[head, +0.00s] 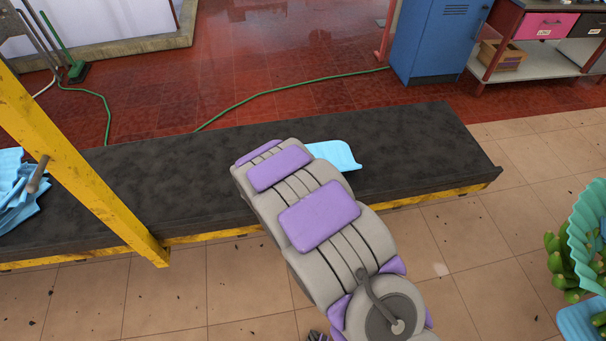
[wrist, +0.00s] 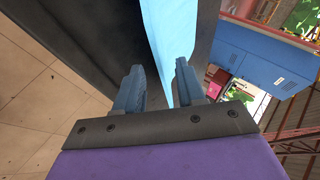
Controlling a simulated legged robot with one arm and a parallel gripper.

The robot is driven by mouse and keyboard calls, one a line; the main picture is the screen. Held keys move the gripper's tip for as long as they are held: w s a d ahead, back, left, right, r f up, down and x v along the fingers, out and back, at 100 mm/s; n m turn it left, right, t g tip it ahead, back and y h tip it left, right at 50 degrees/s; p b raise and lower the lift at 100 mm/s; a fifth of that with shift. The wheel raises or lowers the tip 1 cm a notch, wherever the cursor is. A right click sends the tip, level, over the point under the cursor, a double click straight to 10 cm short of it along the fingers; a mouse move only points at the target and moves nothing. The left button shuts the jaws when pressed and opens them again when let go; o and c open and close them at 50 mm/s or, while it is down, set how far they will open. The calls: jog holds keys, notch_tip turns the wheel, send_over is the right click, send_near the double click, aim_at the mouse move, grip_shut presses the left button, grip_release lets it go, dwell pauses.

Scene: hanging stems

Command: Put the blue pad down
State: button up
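The blue pad (head: 335,155) shows in the head view just beyond the end of my arm, which hides part of it. It appears flat, over or on the dark bench top (head: 420,150); contact with the bench cannot be made out. In the wrist view the pad (wrist: 168,38) runs from the top edge down between the fingers of my gripper (wrist: 160,72). The fingers are spread apart, with a dark gap between the left finger and the pad. The pad lies closer to the right finger. My gripper is hidden in the head view.
A yellow post (head: 75,170) stands at the bench's left front. Blue folded pieces (head: 15,195) lie on the bench's far left. A blue cabinet (head: 437,40) stands behind. Green plants (head: 575,265) are at the lower right. The bench top right of the pad is clear.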

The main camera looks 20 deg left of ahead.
jog(key=shift+p+v, duration=0.3)
jog(key=shift+v, duration=2)
jog(key=s+d+r+n+g+y, duration=0.2)
jog(key=s+d+r+n+g, duration=0.15)
jog(key=d+r, duration=0.4)
jog(key=s+d+r+n+g+y, duration=0.1)
jog(key=s+d+r+n+g, duration=0.2)
jog(key=d+r, duration=0.45)
jog(key=s+d+r+n+g+h, duration=0.1)
jog(key=s+d+r+n+g, duration=0.1)
jog(key=s+d, duration=0.8)
jog(key=s+d+r+n+g+h, duration=0.2)
jog(key=s+d+r+n, duration=0.3)
jog(key=s+d, duration=0.6)
jog(key=s+g, duration=0.1)
jog(key=s, duration=0.5)
jog(key=shift+d+r, duration=0.15)
jog(key=shift+r, duration=0.25)
jog(key=shift+w, duration=0.1)
